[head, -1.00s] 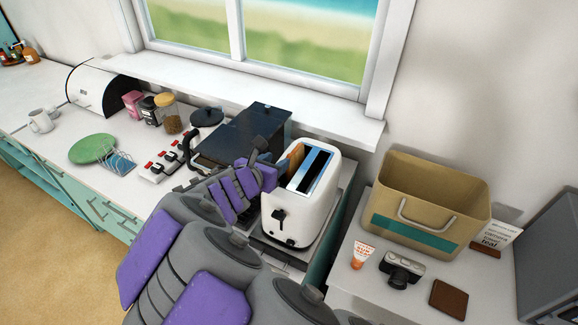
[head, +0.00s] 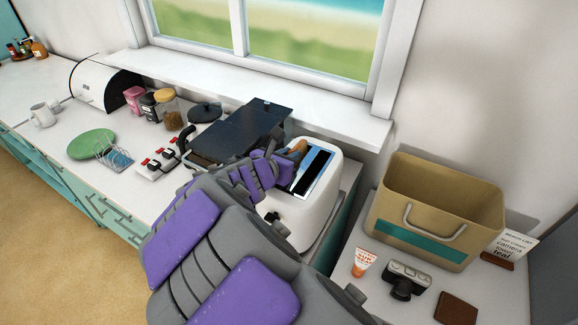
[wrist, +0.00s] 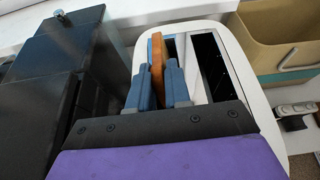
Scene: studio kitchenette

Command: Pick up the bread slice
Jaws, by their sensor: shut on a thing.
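The bread slice (wrist: 156,58) is a thin brown slab, seen edge-on at the left slot of the white toaster (head: 312,212). In the head view only a small part of the slice (head: 301,146) shows past my gripper. My gripper (wrist: 155,82) is over the toaster's left side, with its two blue fingers shut on the slice, one on each side. The slice's lower part is hidden, so I cannot tell how deep it sits. The toaster's right slot (wrist: 212,62) looks dark and empty.
A dark boxy appliance (head: 240,128) stands close left of the toaster. A tan box (head: 435,200) with a handle is to the right, behind a sunscreen tube (head: 364,262), a camera (head: 405,279) and a brown wallet (head: 456,308). The window sill runs behind.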

